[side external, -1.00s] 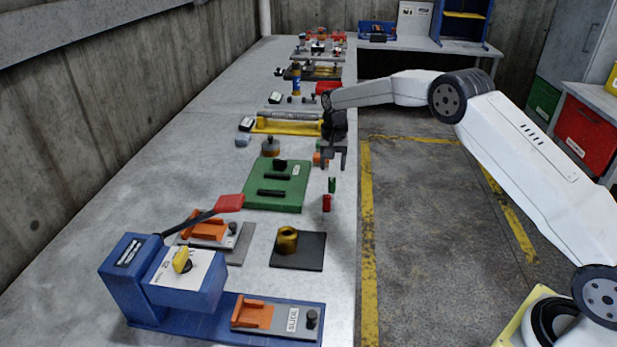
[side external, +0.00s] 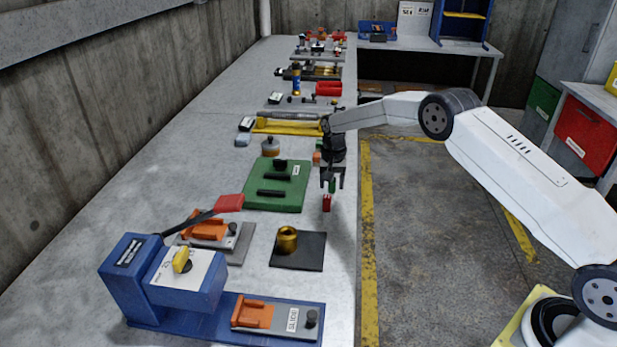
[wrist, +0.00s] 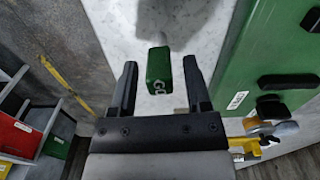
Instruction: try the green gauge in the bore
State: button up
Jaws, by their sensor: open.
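The green gauge (wrist: 158,70) is a small green block with white lettering, seen in the wrist view between my open fingers, with a gap on each side. My gripper (wrist: 160,64) points down, open and empty. In the side view my gripper (side external: 332,185) is over the right edge of the bench, and the green gauge (side external: 332,187) shows partly between its fingers. A small red block (side external: 327,203) is just nearer the camera; the wrist view does not show it. The brass bushing with the bore (side external: 287,239) stands on a dark square plate (side external: 298,254), nearer the camera.
A green board (side external: 277,190) with black bars lies left of my gripper. A yellow fixture (side external: 290,127) is behind. Bare bench lies between the red block and the dark plate.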

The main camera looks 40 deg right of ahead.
grip_shut()
jog(key=shift+r, duration=0.2)
jog(key=shift+r, duration=2.35)
jog(key=shift+a, duration=0.1)
jog(key=s+a+r, duration=0.2)
jog(key=a, duration=0.4)
jog(key=s+a+r, duration=0.3)
jog(key=a, duration=0.4)
jog(key=s+a+r, duration=0.2)
jog(key=s+a, duration=0.1)
jog(key=a, duration=0.4)
jog(key=shift+a+r, duration=0.25)
jog(key=shift+r, duration=0.05)
